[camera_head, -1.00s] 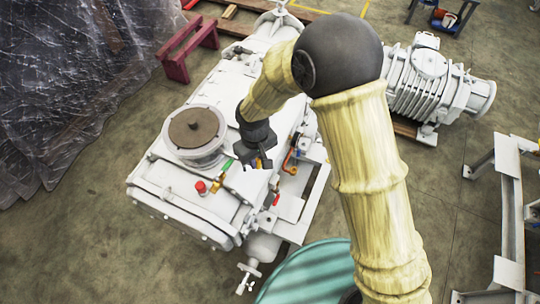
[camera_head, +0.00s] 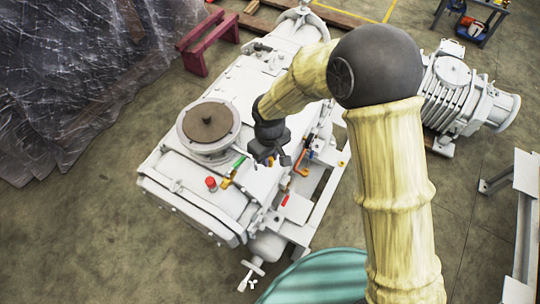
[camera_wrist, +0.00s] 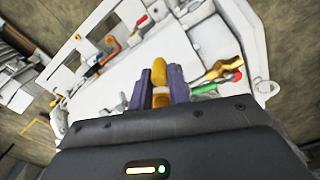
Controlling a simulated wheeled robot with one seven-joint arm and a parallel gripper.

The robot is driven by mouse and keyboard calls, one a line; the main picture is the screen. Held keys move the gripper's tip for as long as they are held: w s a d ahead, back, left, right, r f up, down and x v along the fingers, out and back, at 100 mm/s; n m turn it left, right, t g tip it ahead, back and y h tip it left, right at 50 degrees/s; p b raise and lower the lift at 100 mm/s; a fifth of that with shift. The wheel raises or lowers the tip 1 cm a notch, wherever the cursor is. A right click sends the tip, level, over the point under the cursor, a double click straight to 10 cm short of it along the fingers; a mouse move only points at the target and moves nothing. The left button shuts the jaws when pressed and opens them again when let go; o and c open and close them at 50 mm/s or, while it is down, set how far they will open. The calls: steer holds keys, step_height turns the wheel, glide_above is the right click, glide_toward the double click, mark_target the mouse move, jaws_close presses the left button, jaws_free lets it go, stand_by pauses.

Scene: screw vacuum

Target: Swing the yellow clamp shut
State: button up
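The yellow clamp (camera_wrist: 160,73) shows in the wrist view as a rounded yellow piece between my gripper's two purple fingers. My gripper (camera_wrist: 163,88) has one finger on each side of it, close against it. I cannot tell whether the fingers press on it. In the head view my gripper (camera_head: 270,158) points down at the right edge of the white machine (camera_head: 195,190), beside a green-handled valve (camera_head: 238,163). The clamp's base and hinge are hidden by my gripper, so its angle is unclear.
A round port with a brown cover (camera_head: 210,122) stands left of my gripper. A red knob (camera_head: 211,182), a red handle (camera_head: 285,200) and orange pipework (camera_head: 302,168) are nearby. A teal drum (camera_head: 318,280) stands in front.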

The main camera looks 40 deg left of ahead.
steer(key=o, duration=0.4)
steer(key=shift+c, duration=0.2)
step_height(320, 180, up, 18)
steer(key=b, duration=0.3)
steer(key=shift+f, duration=0.25)
